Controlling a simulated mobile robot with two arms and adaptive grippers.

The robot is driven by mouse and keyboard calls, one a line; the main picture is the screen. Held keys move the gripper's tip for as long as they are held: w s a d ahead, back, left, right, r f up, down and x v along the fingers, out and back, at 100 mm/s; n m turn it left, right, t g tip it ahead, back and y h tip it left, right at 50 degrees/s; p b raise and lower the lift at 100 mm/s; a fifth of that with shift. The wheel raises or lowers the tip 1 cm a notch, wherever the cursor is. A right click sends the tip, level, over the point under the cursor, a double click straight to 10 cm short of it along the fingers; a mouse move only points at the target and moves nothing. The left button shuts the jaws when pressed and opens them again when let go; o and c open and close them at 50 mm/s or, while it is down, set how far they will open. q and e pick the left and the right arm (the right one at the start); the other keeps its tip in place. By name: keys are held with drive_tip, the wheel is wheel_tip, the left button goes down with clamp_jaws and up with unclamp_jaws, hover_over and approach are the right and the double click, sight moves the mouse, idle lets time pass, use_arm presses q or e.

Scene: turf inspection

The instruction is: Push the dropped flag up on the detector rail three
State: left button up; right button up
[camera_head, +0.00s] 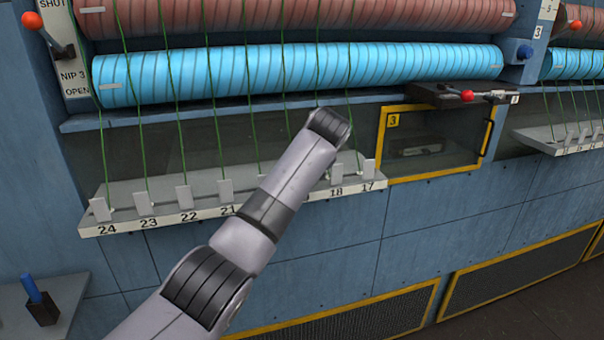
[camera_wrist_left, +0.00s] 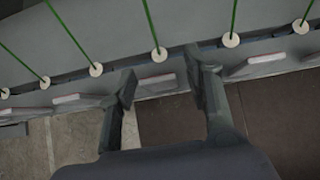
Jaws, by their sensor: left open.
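The detector rail (camera_head: 165,222) is a pale ledge numbered from 24 to 17, with white upright flags such as the one at 24 (camera_head: 100,209) and the one at 17 (camera_head: 369,168). My left arm crosses in front of its middle and hides the flags between 21 and 18. No dropped flag can be made out among those that show. My left gripper is hidden in the head view. In the left wrist view the left gripper (camera_wrist_left: 162,77) is open, with a flag (camera_wrist_left: 155,81) between its fingertips; contact cannot be told. Other flags (camera_wrist_left: 66,99) stand on both sides.
A yellow-framed door marked 3 (camera_head: 382,148) is right of the rail. A second rail (camera_head: 565,140) is at the far right.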

use_arm(q)
drive_tip(key=shift+s+r, duration=0.1)
drive_tip(key=shift+r, duration=0.05)
drive_tip(key=v, duration=1.1)
drive_tip(key=shift+s+r, duration=0.2)
drive_tip(key=shift+r, duration=0.05)
drive_tip(key=shift+d, duration=0.1)
